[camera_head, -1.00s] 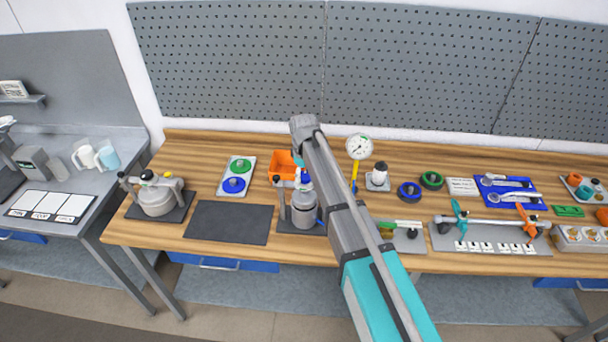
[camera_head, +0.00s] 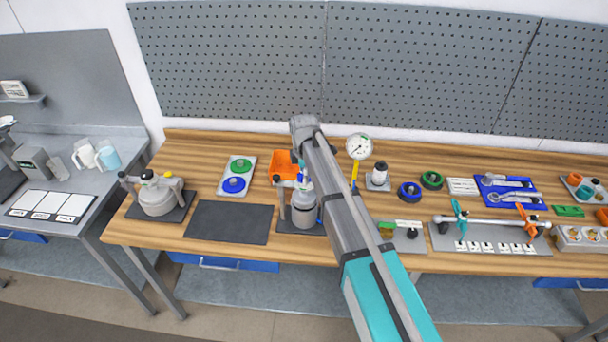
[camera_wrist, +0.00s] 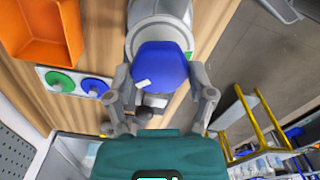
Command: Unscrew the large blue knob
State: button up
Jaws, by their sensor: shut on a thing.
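The large blue knob (camera_wrist: 160,66) sits on top of a grey metal vessel (camera_wrist: 160,12) in the wrist view. A small white mark shows on its near left side. My gripper (camera_wrist: 161,78) is shut on the knob, with one finger at each side. In the head view the vessel (camera_head: 304,216) stands upright on a dark base on the wooden bench, and my arm reaches over it from the right. The knob and fingertips are mostly hidden there by my wrist.
An orange bin (camera_head: 284,166) stands just behind the vessel. A plate with green and blue discs (camera_head: 249,166) and a dark mat (camera_head: 228,222) lie to the left. A lidded pot (camera_head: 158,196) stands farther left. A pressure gauge (camera_head: 359,147) stands to the right.

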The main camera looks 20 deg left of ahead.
jog(key=shift+s+n, duration=0.1)
jog(key=shift+n, duration=0.9)
jog(key=o, duration=1.1)
jog(key=shift+f, duration=0.1)
jog(key=shift+m, duration=0.3)
